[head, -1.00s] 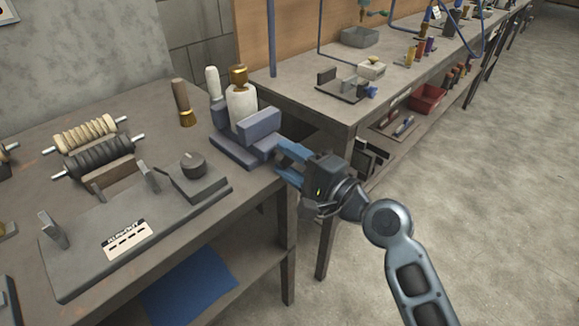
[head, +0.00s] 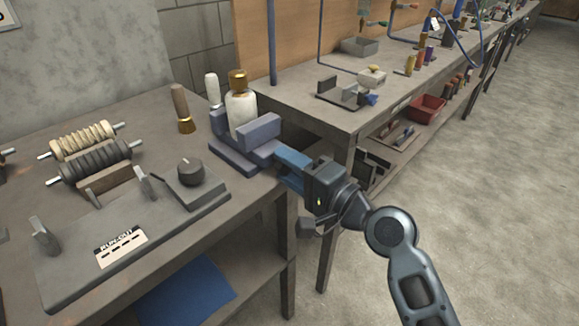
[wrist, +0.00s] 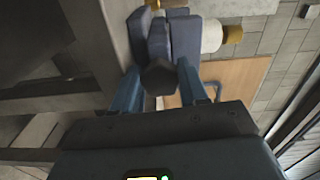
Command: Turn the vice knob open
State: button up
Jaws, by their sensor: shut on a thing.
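The blue-grey vice (head: 234,158) stands at the right corner of the near bench, its two jaws upright and apart with a white bottle between or just behind them. In the wrist view the vice (wrist: 158,38) is straight ahead, and its dark knob (wrist: 159,77) sits between my blue fingers. My gripper (head: 285,163) reaches in from the right and is shut on the knob at the vice's right side. In the head view the fingers hide the knob. The gripper also shows in the wrist view (wrist: 160,88).
A white bottle with a gold cap (head: 240,105) and a brush (head: 181,108) stand close by the vice. A grey fixture with a dark dial (head: 190,172) lies left of it. A second bench (head: 310,105) is behind; floor at right is clear.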

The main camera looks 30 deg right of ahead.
jog(key=o, duration=1)
jog(key=shift+o, duration=0.3)
jog(key=shift+f, duration=0.1)
jog(key=shift+f, duration=0.15)
